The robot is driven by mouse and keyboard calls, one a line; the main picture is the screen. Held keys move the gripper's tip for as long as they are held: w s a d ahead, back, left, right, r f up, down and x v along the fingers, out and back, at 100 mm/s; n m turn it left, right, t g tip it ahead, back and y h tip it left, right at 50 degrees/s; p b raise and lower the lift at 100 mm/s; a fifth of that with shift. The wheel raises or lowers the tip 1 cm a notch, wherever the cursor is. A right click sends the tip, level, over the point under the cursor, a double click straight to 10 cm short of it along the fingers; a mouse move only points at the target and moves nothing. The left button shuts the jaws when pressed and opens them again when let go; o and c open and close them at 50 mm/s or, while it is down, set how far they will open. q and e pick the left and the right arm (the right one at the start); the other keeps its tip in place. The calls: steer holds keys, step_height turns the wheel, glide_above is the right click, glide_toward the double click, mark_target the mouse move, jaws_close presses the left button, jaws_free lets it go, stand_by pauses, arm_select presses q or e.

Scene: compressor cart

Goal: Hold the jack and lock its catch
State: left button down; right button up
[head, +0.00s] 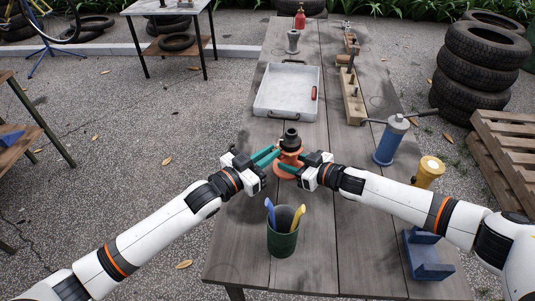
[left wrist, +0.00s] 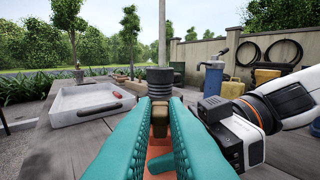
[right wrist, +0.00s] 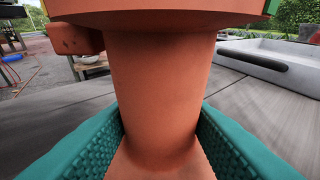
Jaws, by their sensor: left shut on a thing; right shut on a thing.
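The orange jack (head: 289,161) stands upright on the near part of the table, with a black ridged top (left wrist: 159,80). My left gripper (head: 274,155) reaches it from the left. In the left wrist view its teal fingers (left wrist: 159,112) are closed on a small brown piece below the black top, apparently the catch. My right gripper (head: 294,167) reaches from the right. In the right wrist view its fingers (right wrist: 160,140) lie on both sides of the jack's orange body (right wrist: 160,85), below a wider collar. An orange lug (right wrist: 75,39) sticks out at left. The catch's exact position is hard to tell.
A green cup (head: 283,238) with blue and yellow tools stands in front of the jack. Behind is a grey tray (head: 262,108) with a red-handled item. A blue cylinder (head: 388,147), a yellow object (head: 429,171) and a blue block (head: 424,256) stand at right.

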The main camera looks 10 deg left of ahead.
arm_select(q)
steer(key=shift+w+d+r+g+y, duration=0.25)
steer(key=shift+w+r+g+y, duration=0.1)
steer(key=shift+g+y, duration=0.5)
steer(key=c, duration=1.4)
jaws_free()
steer(key=shift+c, duration=0.2)
steer(key=v, duration=1.2)
